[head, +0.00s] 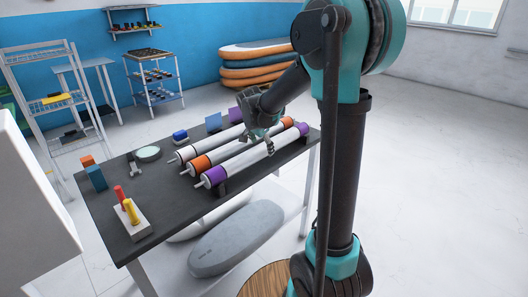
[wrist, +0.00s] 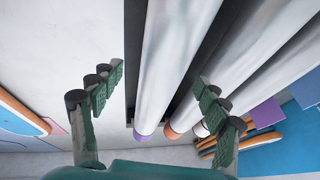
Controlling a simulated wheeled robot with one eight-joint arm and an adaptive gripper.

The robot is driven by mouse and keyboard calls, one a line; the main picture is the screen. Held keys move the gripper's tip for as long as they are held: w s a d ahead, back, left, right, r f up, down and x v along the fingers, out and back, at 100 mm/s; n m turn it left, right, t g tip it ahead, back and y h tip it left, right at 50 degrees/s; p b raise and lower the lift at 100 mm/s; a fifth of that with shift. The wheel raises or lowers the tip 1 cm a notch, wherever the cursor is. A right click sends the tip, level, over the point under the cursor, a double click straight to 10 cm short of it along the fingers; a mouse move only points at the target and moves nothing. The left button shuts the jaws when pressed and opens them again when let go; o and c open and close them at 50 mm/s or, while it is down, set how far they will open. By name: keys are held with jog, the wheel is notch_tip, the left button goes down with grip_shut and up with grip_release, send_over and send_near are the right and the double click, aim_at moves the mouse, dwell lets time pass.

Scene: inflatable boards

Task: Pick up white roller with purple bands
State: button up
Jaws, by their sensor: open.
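The white roller with purple bands (head: 244,160) lies on the dark table, nearest its front edge, with a purple band at each end. In the wrist view this roller (wrist: 172,65) runs between my finger pads, its purple end toward the bottom of the picture. My gripper (head: 266,140) is over the right half of the rollers, open and empty. In the wrist view the fingers (wrist: 155,95) are spread wide, one on each side of the purple-banded roller. The right finger overlaps the neighbouring roller in the picture. I cannot tell the exact height above the roller.
A white roller with orange bands (head: 200,163) lies parallel just behind, and another white roller (head: 186,153) behind that, with narrow gaps. The table (head: 160,205) also bears a red-and-yellow holder (head: 131,220), blue and orange blocks, and a round dish (head: 148,154).

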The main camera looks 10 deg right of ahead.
aim_at(262, 147)
jog(key=x, duration=0.3)
jog(key=shift+f, duration=0.1)
grip_shut()
dwell(0.5)
